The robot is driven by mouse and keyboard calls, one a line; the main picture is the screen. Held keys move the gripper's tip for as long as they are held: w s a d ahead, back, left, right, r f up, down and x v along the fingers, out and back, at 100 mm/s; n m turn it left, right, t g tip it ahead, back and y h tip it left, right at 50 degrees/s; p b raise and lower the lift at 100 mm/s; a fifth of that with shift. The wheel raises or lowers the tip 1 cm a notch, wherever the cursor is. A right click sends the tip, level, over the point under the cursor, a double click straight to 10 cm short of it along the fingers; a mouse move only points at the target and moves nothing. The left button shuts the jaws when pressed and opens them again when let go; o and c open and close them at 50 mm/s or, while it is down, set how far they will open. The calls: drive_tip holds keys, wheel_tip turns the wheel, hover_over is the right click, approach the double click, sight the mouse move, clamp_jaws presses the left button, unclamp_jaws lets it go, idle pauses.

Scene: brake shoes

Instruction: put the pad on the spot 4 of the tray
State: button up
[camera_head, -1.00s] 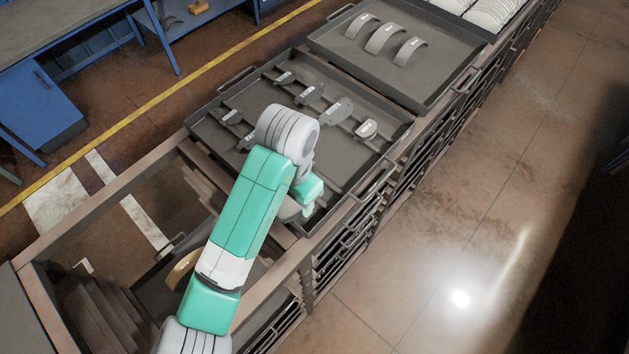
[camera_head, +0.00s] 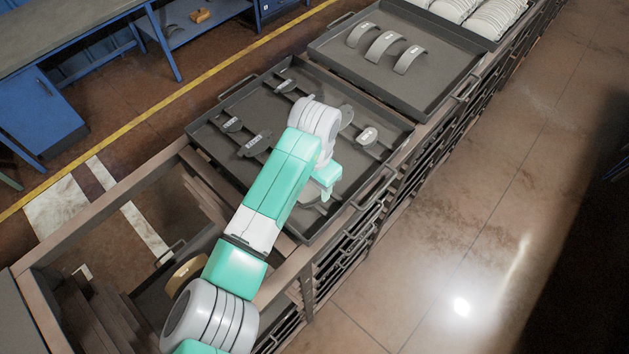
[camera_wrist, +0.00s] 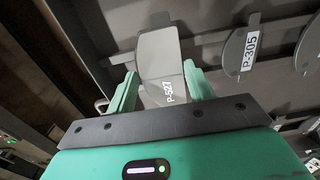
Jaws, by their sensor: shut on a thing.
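My gripper (camera_wrist: 160,90) is shut on a grey pad (camera_wrist: 160,55) in the wrist view. The pad sits between the two green fingers and carries the label P-527. In the head view my gripper (camera_head: 326,184) is over the near right part of the dark grey tray (camera_head: 235,165). The held pad is mostly hidden by my arm there. I cannot tell whether the pad touches the tray. No spot numbers are readable.
Other labelled pads lie in the tray, among them pad P-305 (camera_wrist: 240,50), right of the held pad, and one near the right side (camera_head: 367,135). A second tray (camera_head: 440,85) behind holds three curved brake shoes (camera_head: 383,45).

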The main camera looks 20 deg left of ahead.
drive_tip(key=shift+f, duration=0.1)
drive_tip(key=o, duration=1.3)
drive_tip(key=shift+c, duration=0.2)
